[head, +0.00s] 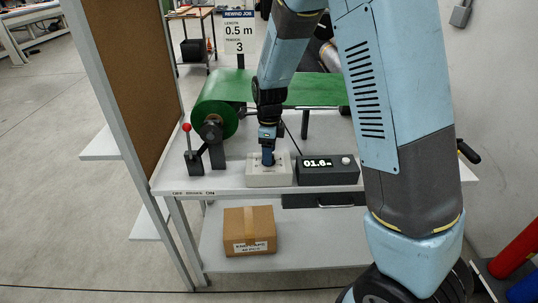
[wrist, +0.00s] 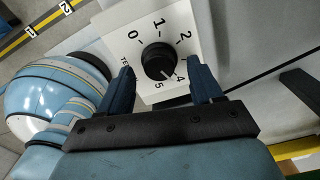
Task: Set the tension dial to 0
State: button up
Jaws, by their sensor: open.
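The tension dial is a round black knob (wrist: 157,61) on a white plate (wrist: 185,22) with printed numbers. In the wrist view 0, 1, 2, 4 and 5 can be read around it. A pale mark on the knob seems to point near the 4. In the head view the dial's pale box (head: 268,182) stands on the bench, and my gripper (head: 267,160) hides the knob. In the wrist view my gripper (wrist: 160,70) is open, one finger on each side of the knob, with gaps showing; whether it is level with the knob I cannot tell.
A black display unit (head: 328,171) reading 01.6 stands right of the dial box. A red-knobbed lever (head: 188,145) and a green roll (head: 214,117) are to the left. A sign (head: 239,33) shows 0.5 m and tension 3. A cardboard box (head: 249,230) is on the lower shelf.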

jog(key=shift+f, duration=0.8)
jog(key=c, duration=1.1)
